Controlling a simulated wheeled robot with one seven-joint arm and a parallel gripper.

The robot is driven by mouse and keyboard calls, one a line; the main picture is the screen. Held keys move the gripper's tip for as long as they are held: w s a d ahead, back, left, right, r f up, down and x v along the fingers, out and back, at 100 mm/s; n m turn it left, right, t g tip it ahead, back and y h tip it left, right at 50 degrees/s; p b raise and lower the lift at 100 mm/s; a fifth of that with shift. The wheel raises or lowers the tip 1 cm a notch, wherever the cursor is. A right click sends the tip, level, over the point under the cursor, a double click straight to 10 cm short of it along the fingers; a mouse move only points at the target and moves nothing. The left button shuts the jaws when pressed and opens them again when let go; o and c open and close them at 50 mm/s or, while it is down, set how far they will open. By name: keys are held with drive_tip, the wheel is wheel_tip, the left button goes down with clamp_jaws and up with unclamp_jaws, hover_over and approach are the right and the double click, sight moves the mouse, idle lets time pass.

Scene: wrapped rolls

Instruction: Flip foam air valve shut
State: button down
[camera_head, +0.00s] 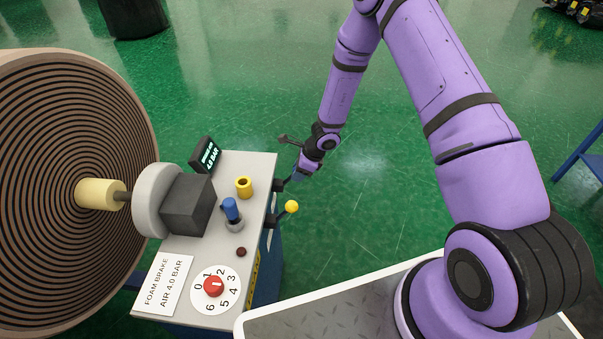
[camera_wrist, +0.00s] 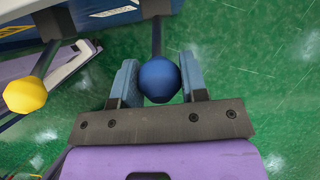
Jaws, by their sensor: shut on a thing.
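The foam brake stand (camera_head: 215,259) has a grey top with a label (camera_head: 164,283) reading "FOAM BRAKE AIR 4.0 BAR". Two lever handles stick out of its right side. The nearer one ends in a yellow ball (camera_head: 291,207), which also shows at the left of the wrist view (camera_wrist: 25,95). The farther one ends in a blue ball (camera_wrist: 159,79); in the head view my gripper hides this ball. My gripper (camera_head: 291,180) is shut on the blue ball, with one finger on each side of it in the wrist view (camera_wrist: 160,88).
The top carries a red knob on a numbered dial (camera_head: 214,286), a blue-topped fitting (camera_head: 231,210), a yellow ring (camera_head: 243,187) and a small display (camera_head: 206,155) showing 4.0 BAR. A large wrapped roll (camera_head: 62,190) stands left. Green floor (camera_head: 350,215) is clear right of the stand.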

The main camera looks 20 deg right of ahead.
drive_tip(key=shift+w+a+r, duration=0.2)
drive_tip(key=shift+a+r, duration=0.1)
drive_tip(key=shift+a, duration=0.05)
drive_tip(key=c, duration=0.7)
unclamp_jaws()
drive_tip(key=shift+o, duration=0.2)
drive_tip(key=shift+f, duration=0.1)
drive_tip(key=shift+s+d, duration=0.1)
drive_tip(key=shift+d+r, duration=0.1)
drive_tip(key=shift+r, duration=0.15)
drive_tip(key=v, duration=1)
drive_tip(key=shift+r, duration=0.15)
